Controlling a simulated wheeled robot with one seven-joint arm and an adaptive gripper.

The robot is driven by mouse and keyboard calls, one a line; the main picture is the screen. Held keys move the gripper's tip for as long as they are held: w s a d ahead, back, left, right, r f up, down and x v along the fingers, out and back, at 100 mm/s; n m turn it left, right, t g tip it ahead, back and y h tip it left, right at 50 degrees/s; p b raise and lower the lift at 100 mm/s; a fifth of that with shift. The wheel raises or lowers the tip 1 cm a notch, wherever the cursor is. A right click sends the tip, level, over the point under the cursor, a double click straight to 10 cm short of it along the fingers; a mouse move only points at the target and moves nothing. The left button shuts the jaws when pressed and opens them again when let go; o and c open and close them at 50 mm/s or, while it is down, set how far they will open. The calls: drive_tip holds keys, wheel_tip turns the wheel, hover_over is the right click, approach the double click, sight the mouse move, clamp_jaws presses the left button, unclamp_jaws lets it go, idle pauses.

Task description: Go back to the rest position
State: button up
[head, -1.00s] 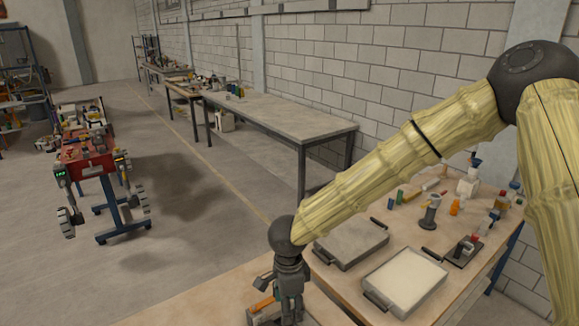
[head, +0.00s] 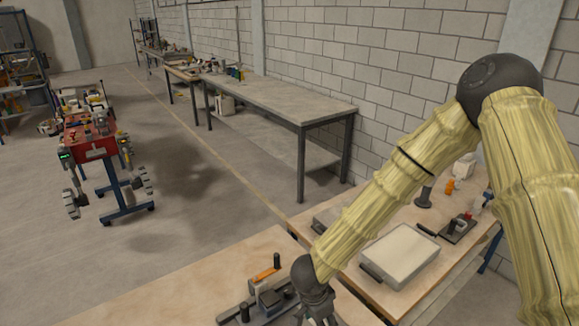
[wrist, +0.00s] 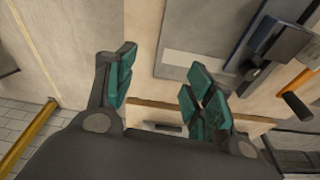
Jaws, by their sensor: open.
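My gripper (head: 318,314) is at the bottom of the head view, at the end of my yellow arm, partly cut off by the frame edge. It is beside a dark metal fixture (head: 240,311) with black knobs and an orange-handled piece (head: 266,274) on the near bench. In the wrist view, my gripper (wrist: 162,84) has its green-padded fingers spread apart, with nothing held between them. Dark and grey parts of a device (wrist: 285,45) lie to the right of the fingers.
On the right bench are a pale-filled tray (head: 400,256), a grey tray (head: 330,219) partly behind my arm, and a small dark-based device (head: 459,228). A long grey table (head: 280,100) stands along the wall. The middle floor is clear.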

drive_tip(key=s+d+f+n, duration=0.35)
drive_tip(key=d+f, duration=0.25)
drive_tip(key=f, duration=0.2)
drive_tip(key=s+d+f+n+y, duration=0.1)
drive_tip(key=s+d+f+n, duration=0.2)
drive_tip(key=s, duration=0.5)
drive_tip(key=s+d+f+n+g, duration=0.1)
drive_tip(key=s+d+f+n, duration=0.15)
drive_tip(key=s, duration=0.45)
drive_tip(key=s+d+f+n+y, duration=0.1)
drive_tip(key=s+d+f+n, duration=0.25)
drive_tip(key=s, duration=0.45)
wheel_tip(320, 180, down, 13)
drive_tip(key=b, duration=1.3)
drive_tip(key=shift+w+a+m, duration=0.15)
drive_tip(key=shift+a+m, duration=0.05)
drive_tip(key=shift+m, duration=0.25)
drive_tip(key=shift+r, duration=0.15)
drive_tip(key=shift+c, duration=0.2)
